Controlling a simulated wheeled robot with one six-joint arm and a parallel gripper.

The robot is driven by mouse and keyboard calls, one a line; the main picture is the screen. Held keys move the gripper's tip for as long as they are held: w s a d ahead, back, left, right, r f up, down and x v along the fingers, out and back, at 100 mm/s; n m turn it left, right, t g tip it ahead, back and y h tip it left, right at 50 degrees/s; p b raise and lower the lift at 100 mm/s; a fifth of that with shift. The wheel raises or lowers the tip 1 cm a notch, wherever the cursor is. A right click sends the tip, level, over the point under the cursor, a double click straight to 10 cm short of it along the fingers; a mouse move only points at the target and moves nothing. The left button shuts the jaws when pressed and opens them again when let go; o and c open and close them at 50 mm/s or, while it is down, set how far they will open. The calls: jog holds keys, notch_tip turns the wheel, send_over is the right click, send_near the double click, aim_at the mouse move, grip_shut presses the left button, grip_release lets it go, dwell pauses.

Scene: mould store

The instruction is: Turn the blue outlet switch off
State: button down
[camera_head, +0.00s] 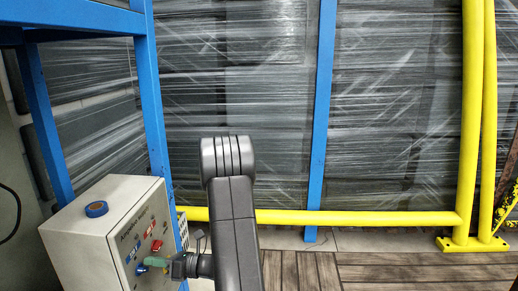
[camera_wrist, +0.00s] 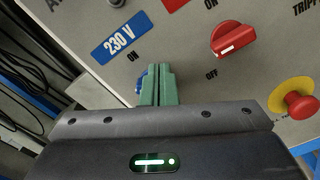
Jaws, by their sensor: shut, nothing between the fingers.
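The grey control box (camera_head: 80,245) stands at the left in the head view, its switch face toward my arm. The blue outlet switch (camera_head: 141,269) is on its lower front. In the wrist view only a blue edge of the switch (camera_wrist: 141,82) shows left of my fingers, under the blue "230 V" label (camera_wrist: 121,37). My gripper (camera_head: 147,261) has green fingers, pressed together and empty, at the blue switch. In the wrist view the fingers (camera_wrist: 159,72) cover most of it. I cannot tell whether they touch it or which way it points.
A red rotary switch (camera_wrist: 232,40) sits right of my fingers, and a red mushroom button on yellow (camera_wrist: 302,104) further right. A blue roll (camera_head: 96,209) lies on the box. A blue rack post (camera_head: 152,100) rises behind. A yellow rail (camera_head: 350,218) runs along wrapped stacks.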

jog(key=shift+s+r, duration=0.2)
jog(key=shift+s, duration=0.05)
dwell(0.7)
jog(key=shift+s+r, duration=0.15)
jog(key=shift+s, duration=0.2)
jog(key=shift+s, duration=0.2)
jog(key=shift+r+p, duration=0.1)
jog(key=shift+p, duration=0.2)
jog(key=shift+r+p, duration=0.3)
jog(key=shift+r, duration=0.05)
jog(key=d, duration=0.6)
jog(key=shift+s, duration=0.2)
